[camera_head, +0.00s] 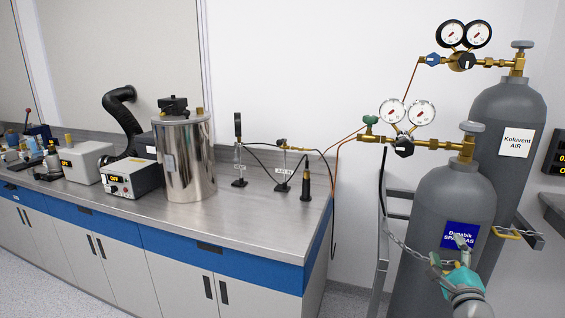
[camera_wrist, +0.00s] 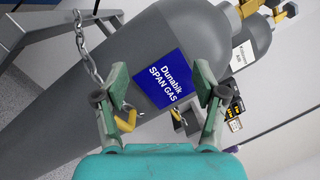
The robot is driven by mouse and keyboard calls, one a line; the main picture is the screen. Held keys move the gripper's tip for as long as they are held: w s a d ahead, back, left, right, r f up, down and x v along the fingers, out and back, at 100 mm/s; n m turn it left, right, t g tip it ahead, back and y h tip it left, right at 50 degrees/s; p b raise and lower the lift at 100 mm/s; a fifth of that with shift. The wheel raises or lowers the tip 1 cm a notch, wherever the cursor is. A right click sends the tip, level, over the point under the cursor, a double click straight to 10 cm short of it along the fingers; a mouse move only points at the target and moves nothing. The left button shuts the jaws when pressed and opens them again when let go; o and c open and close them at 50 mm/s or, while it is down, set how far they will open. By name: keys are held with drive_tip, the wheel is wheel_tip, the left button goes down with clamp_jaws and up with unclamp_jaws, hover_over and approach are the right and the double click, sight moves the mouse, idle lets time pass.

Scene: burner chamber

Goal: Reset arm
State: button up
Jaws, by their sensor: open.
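My gripper (camera_head: 451,252) is at the lower right of the head view, in front of the nearer gray gas cylinder (camera_head: 424,228). In the wrist view my gripper (camera_wrist: 161,80) has its two green-gray fingers spread wide apart, with nothing held between them. The cylinder's blue SPAN GAS label (camera_wrist: 166,78) shows between the fingers. A yellow hook (camera_wrist: 127,120) on the chain shows by the left finger; whether they touch is unclear. Part of the arm shows below the gripper in the head view.
A second gray cylinder (camera_head: 511,105) with a white AIR label stands behind. Brass regulators with gauges (camera_head: 407,112) top the cylinders. A chain (camera_wrist: 86,48) hangs from a metal frame. A steel-topped bench (camera_head: 245,218) with instruments and a metal canister (camera_head: 186,160) stands left.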

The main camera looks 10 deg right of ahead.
drive_tip(key=s+a+f+n+g+y, duration=0.1)
drive_tip(key=s+a+f+n+y, duration=0.2)
drive_tip(key=s+a+f+n, duration=1.3)
drive_tip(key=s+a+f+n+y, duration=0.1)
drive_tip(key=s+a+n, duration=0.3)
drive_tip(key=s, duration=0.5)
drive_tip(key=s+a+f+n+g+y, duration=0.1)
drive_tip(key=s+a+n+y, duration=0.1)
drive_tip(key=s+a+n, duration=0.2)
drive_tip(key=s+a+f+n+g+y, duration=0.1)
drive_tip(key=s+a+n, duration=0.3)
drive_tip(key=s+a, duration=0.5)
drive_tip(key=s+y, duration=0.1)
drive_tip(key=s, duration=0.5)
drive_tip(key=shift+s+a+f+n, duration=0.25)
drive_tip(key=shift+s+a+n, duration=0.05)
drive_tip(key=shift+s+a, duration=0.05)
